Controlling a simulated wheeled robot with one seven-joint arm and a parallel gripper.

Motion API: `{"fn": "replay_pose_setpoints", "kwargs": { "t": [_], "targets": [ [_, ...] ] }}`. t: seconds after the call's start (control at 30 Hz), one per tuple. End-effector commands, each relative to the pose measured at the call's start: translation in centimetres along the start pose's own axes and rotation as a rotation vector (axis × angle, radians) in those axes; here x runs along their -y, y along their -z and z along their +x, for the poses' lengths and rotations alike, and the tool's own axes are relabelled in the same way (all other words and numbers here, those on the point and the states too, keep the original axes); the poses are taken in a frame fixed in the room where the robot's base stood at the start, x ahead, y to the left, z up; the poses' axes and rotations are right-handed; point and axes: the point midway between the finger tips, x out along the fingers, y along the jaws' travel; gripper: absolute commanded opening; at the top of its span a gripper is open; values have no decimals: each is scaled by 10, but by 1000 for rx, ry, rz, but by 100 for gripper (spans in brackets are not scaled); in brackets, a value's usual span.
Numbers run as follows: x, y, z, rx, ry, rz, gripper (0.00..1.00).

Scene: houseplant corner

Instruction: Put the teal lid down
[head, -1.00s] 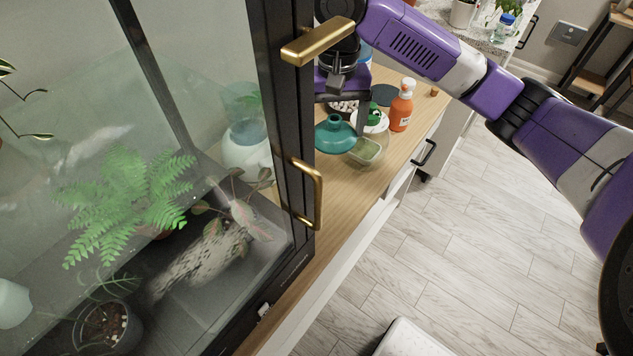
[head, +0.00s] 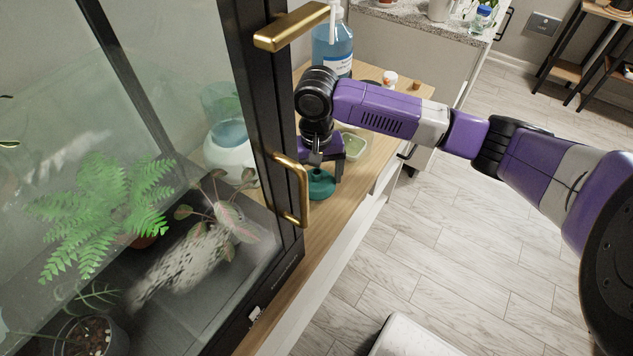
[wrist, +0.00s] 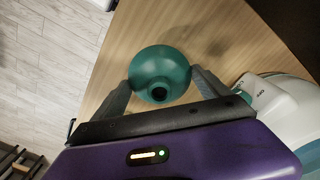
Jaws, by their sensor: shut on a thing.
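The teal lid (head: 320,184) is round and domed with a dark hole at its top. My gripper (wrist: 160,90) is shut on it, with one finger on each side of the lid in the wrist view (wrist: 161,66). In the head view my wrist hides part of the lid. The lid is over the wooden counter (head: 323,229), close to its front edge and near the glass cabinet. I cannot tell whether its underside touches the wood.
The glass cabinet's gold handle (head: 293,189) juts out just left of the lid. A clear container with green contents (head: 353,145), a blue bottle (head: 332,50) and a white-topped bottle (head: 389,78) stand farther back. A white device (wrist: 275,98) is close right in the wrist view.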

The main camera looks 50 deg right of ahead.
Motion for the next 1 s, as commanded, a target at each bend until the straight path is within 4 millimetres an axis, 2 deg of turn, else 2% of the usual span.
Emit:
{"fn": "replay_pose_setpoints", "kwargs": {
  "t": [0.03, 0.17, 0.57, 0.6, 0.67, 1.0],
  "targets": [
    [0, 0, 9, 2, -2, 1, 47],
    [0, 0, 21, 1, 0, 0, 47],
    [0, 0, 26, 1, 0, 1, 47],
    [0, 0, 26, 0, 0, 1, 88],
    [0, 0, 26, 0, 0, 0, 100],
    [0, 0, 21, 0, 0, -1, 100]
  ]
}}
